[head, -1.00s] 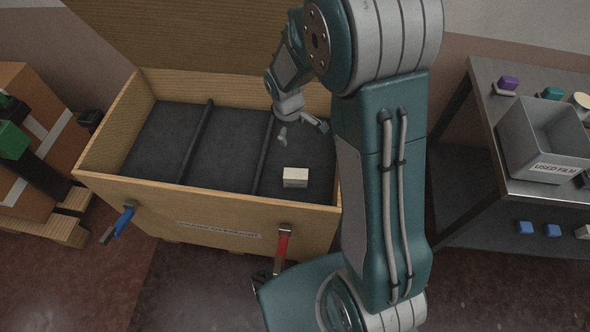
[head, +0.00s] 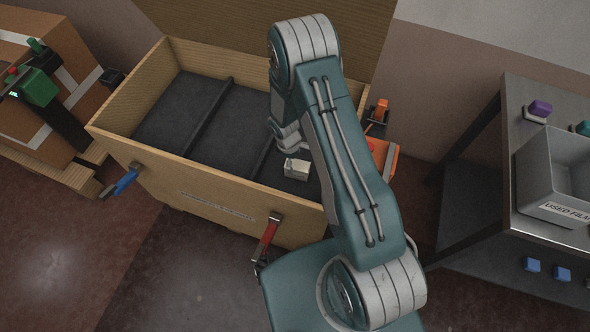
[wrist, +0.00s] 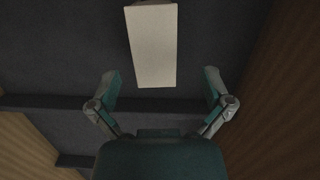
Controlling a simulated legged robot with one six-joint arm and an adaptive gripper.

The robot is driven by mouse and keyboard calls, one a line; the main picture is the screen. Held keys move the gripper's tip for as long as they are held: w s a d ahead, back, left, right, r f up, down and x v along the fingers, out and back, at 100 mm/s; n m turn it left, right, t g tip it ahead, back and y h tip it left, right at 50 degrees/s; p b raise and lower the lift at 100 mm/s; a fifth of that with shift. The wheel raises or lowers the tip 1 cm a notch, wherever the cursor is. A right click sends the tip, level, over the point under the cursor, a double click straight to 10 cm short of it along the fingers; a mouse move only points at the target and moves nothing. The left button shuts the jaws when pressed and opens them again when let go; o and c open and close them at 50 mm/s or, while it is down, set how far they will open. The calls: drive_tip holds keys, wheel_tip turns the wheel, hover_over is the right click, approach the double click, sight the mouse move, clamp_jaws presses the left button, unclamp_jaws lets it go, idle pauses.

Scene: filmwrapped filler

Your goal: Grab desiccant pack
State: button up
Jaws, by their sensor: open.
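The desiccant pack, a small cream-white block (head: 297,168), lies on the dark floor of the right compartment of the wooden crate (head: 190,190). In the wrist view the block (wrist: 153,45) is pale and oblong, at the upper middle, ahead of my fingertips. My gripper (wrist: 163,82) is open and empty, its two fingers spread wider than the block, which is not between them. In the head view my arm hides most of the gripper.
Dark dividers (head: 212,108) split the crate, and its wooden walls stand close around my gripper. A red-handled latch (head: 267,240) and a blue one (head: 127,180) are on the front wall. A metal table (head: 520,120) with a grey bin (head: 555,185) stands at right.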

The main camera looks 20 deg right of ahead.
sight(297, 165)
drive_tip(key=f, duration=0.1)
drive_tip(key=d+f, duration=0.1)
drive_tip(key=f, duration=0.2)
drive_tip(key=shift+s+d+f, duration=0.1)
drive_tip(key=shift+d+f, duration=0.05)
drive_tip(key=shift+d, duration=0.2)
drive_tip(key=shift+f, duration=0.35)
drive_tip(key=shift+a+f, duration=0.1)
drive_tip(key=shift+f, duration=0.1)
drive_tip(key=shift+a, duration=0.25)
drive_tip(key=shift+d+f, duration=0.1)
drive_tip(key=shift+d, duration=0.15)
drive_tip(key=shift+f, duration=0.1)
drive_tip(key=shift+a, duration=0.15)
drive_tip(key=c, duration=1.3)
